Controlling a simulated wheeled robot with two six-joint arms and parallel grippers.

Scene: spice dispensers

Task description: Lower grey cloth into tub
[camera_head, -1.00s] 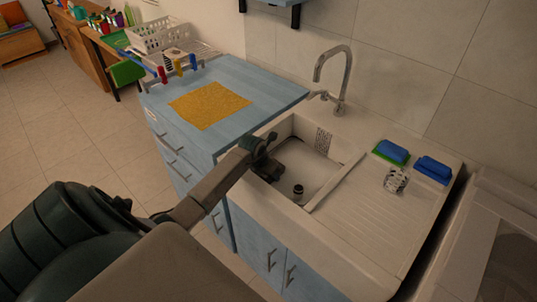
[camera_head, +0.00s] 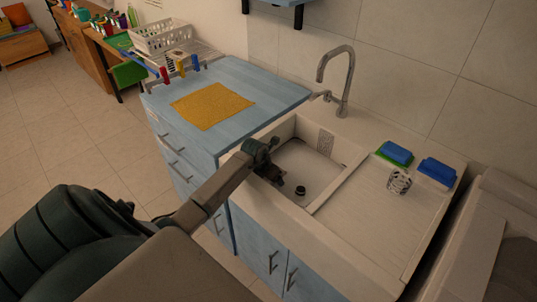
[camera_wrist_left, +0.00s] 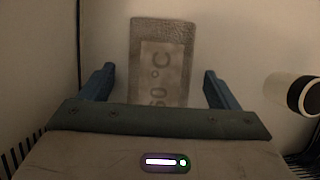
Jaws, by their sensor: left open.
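The grey cloth (camera_wrist_left: 163,60), with a lighter patch marked "60°C", shows between my left fingers in the left wrist view, against a pale surface. My left gripper (camera_head: 275,177) reaches into the left part of the white sink tub (camera_head: 318,166). In the left wrist view its blue fingers (camera_wrist_left: 159,76) are spread apart, with a gap on each side of the cloth. My right gripper is not in view.
Blue and green sponges (camera_head: 396,153) and a patterned cup (camera_head: 399,181) sit on the right drainboard. A yellow cloth (camera_head: 212,105) lies on the blue counter at left.

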